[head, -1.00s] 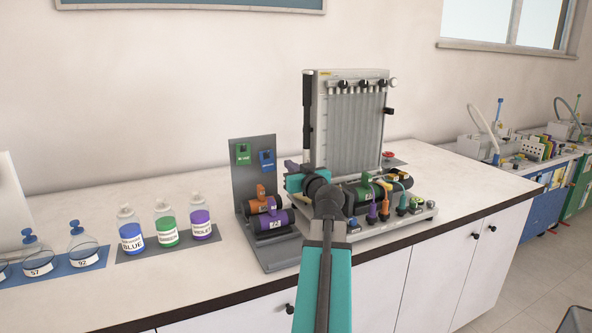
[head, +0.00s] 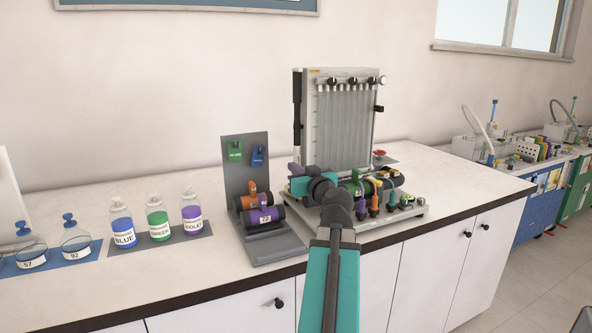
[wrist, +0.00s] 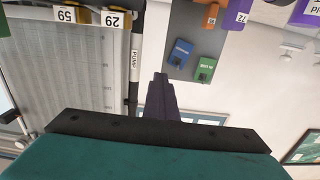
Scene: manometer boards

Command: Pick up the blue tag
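The blue tag (head: 257,156) hangs on the upper right of a grey upright panel (head: 236,180), beside a green tag (head: 235,150). In the wrist view the blue tag (wrist: 180,52) is right of and beyond the fingertips, apart from them, with the green tag (wrist: 204,69) next to it. My gripper (head: 293,168) is in front of the manometer board, to the right of the blue tag in the head view. In the wrist view its dark fingers (wrist: 161,78) appear together as one narrow shape, with nothing between them.
The manometer board (head: 340,125) stands behind my gripper. Blue, green and violet bottles (head: 157,218) stand left of the panel. Counter space before the bottles is clear.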

